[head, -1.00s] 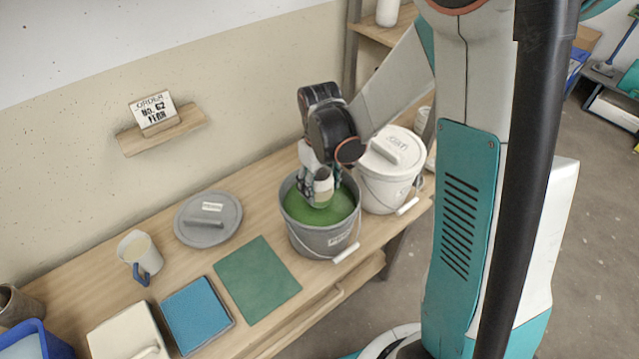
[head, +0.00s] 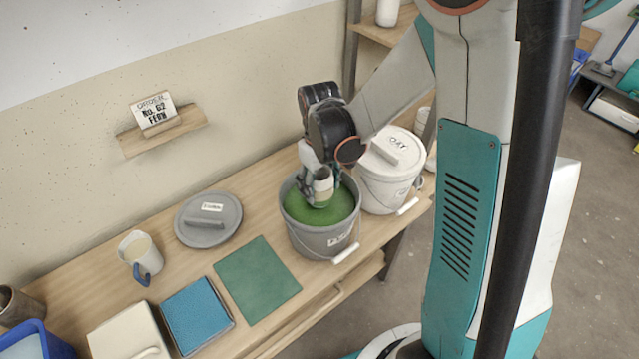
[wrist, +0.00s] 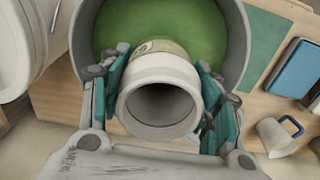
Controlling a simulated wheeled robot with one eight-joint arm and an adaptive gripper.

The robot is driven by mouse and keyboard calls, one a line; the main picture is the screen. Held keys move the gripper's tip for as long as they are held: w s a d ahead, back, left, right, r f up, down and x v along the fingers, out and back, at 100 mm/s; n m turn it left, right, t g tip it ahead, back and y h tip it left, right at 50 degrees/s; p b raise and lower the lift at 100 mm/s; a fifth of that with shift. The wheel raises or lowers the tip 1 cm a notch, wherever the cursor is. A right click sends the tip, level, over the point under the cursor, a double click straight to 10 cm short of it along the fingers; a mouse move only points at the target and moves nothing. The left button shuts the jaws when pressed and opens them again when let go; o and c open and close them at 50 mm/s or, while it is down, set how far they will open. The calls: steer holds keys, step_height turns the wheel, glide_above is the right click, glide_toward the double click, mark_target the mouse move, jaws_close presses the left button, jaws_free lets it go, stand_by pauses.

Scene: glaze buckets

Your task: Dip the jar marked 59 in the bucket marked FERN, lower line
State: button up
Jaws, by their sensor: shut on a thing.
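My gripper (head: 319,179) is shut on a pale jar (head: 323,184), one finger on each side. In the wrist view my gripper (wrist: 162,75) holds the jar (wrist: 160,75) with its open mouth toward the camera. A small dark mark shows on its far side, too unclear to read. The jar is over the open grey bucket (head: 322,240) of green glaze (head: 338,209); its lower part looks greenish in the head view. I cannot tell whether its base is in the glaze.
A lidded white bucket (head: 385,190) stands close on the right.

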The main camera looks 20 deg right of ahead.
step_height(320, 180, up, 7)
steer(key=p, duration=0.4)
steer(key=shift+r+p, duration=0.2)
steer(key=shift+p, duration=0.2)
